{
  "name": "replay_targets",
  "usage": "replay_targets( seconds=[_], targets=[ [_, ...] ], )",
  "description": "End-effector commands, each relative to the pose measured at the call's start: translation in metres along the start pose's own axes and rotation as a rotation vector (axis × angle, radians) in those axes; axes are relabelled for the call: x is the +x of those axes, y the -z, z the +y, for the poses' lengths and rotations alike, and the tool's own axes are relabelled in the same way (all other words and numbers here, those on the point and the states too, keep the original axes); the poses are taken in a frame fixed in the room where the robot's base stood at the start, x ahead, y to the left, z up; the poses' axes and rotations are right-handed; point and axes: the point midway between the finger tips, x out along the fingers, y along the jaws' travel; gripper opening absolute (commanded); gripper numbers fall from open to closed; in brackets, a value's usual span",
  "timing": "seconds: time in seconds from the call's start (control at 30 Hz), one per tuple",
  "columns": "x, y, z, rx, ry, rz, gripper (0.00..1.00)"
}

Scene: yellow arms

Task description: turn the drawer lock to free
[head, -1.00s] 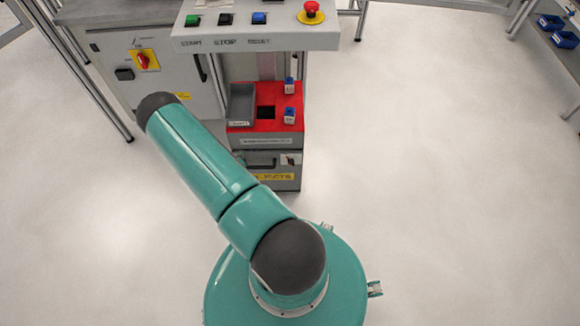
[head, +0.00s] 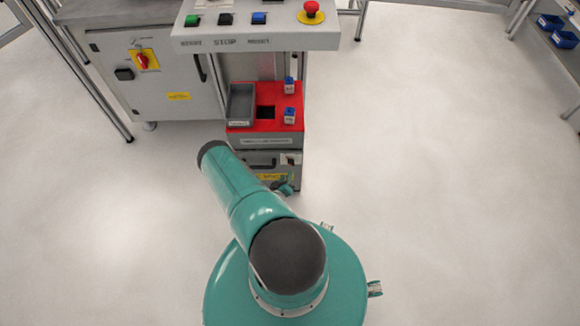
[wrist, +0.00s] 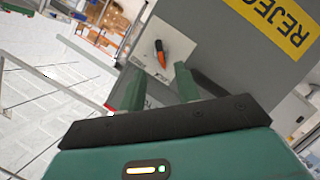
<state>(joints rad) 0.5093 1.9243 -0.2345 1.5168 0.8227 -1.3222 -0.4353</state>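The drawer lock shows in the wrist view as an orange-red lever (wrist: 161,55) on a pale plate, on the grey drawer front (wrist: 228,68). The lever is slanted in this tilted view. In the head view the reject drawer (head: 262,160) is low in the cabinet, and the lever cannot be made out. My gripper (wrist: 158,80) has its two green fingers apart, with nothing between them. The lever is ahead of the fingertips, apart from them. In the head view my gripper (head: 284,188) is small and partly hidden, in front of the drawer's right side.
Above the drawer is a red top (head: 266,126) with a grey tray (head: 241,104) and small blue-and-white items. A button panel (head: 255,38) overhangs it. A grey cabinet with a red-and-yellow switch (head: 145,60) is at left. The floor to the right is clear.

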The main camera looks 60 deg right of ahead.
Motion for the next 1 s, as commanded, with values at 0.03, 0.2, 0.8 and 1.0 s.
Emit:
replay_targets(
  seconds=[0.03,0.2,0.8,1.0],
  targets=[
    [0.011,0.0,0.001,0.002,-0.002,0.0,0.33],
    [0.043,-0.001,0.001,0.001,-0.001,0.0,0.33],
    [0.076,0.0,0.0,0.0,0.001,0.0,0.27],
    [0.076,0.0,0.0,0.0,0.001,0.0,0.0]
  ],
)
